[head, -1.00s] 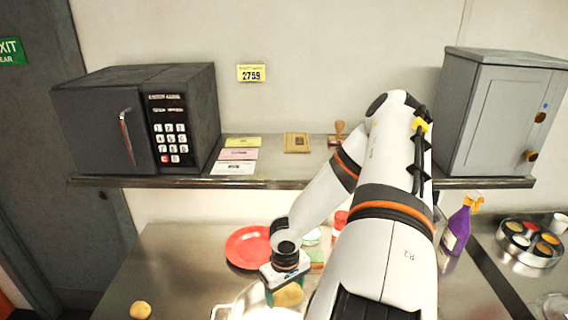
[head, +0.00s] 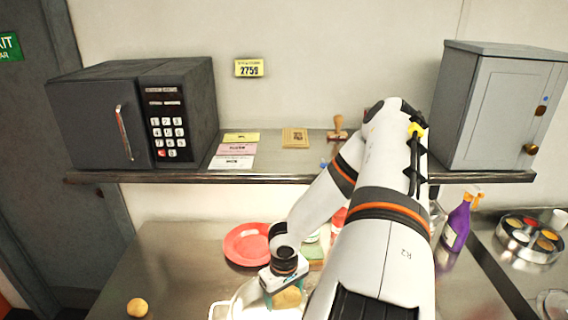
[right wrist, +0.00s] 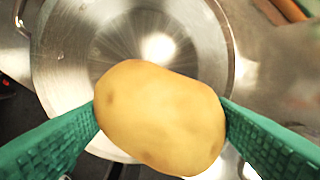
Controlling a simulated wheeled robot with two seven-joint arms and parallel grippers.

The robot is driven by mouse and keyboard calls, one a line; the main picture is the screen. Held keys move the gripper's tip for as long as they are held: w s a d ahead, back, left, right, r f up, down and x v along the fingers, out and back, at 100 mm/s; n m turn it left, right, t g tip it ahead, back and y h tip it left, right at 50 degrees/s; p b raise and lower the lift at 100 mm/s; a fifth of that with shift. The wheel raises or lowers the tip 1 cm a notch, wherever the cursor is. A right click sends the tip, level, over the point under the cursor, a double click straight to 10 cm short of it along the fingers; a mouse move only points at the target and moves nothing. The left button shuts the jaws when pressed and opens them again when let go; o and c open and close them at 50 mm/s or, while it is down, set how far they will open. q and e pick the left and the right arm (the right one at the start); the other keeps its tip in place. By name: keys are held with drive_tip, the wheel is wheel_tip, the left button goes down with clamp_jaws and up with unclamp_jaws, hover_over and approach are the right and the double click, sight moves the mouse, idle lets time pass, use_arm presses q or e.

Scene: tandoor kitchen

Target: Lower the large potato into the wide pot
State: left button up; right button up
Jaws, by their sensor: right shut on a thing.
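The large potato (right wrist: 160,118) is held between the green fingers of my right gripper (right wrist: 162,120). In the head view the potato (head: 288,298) shows partly below the right gripper (head: 284,290). The wide pot (right wrist: 62,60) is a shiny metal pot, seen from above in the right wrist view, with its empty bottom visible behind the potato. The potato covers part of the pot's opening and near rim. My left gripper is not in view.
A smaller potato (head: 137,307) lies on the counter at left. A red plate (head: 246,245) sits behind the pot. A purple spray bottle (head: 457,224) and a round spice tray (head: 530,238) stand at right. A shelf (head: 200,177) with a microwave (head: 140,115) and grey cabinet (head: 500,110) runs above.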

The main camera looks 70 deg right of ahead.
sight(284, 308)
drive_tip(key=shift+f+b, duration=1.5)
drive_tip(key=shift+f, duration=1.5)
drive_tip(key=shift+f+b, duration=1.2)
drive_tip(key=shift+f, duration=1.35)
drive_tip(key=o, duration=1.1)
drive_tip(key=shift+d+r, duration=0.1)
drive_tip(key=shift+r, duration=0.45)
wheel_tip(284, 308, up, 11)
drive_tip(key=shift+r, duration=0.1)
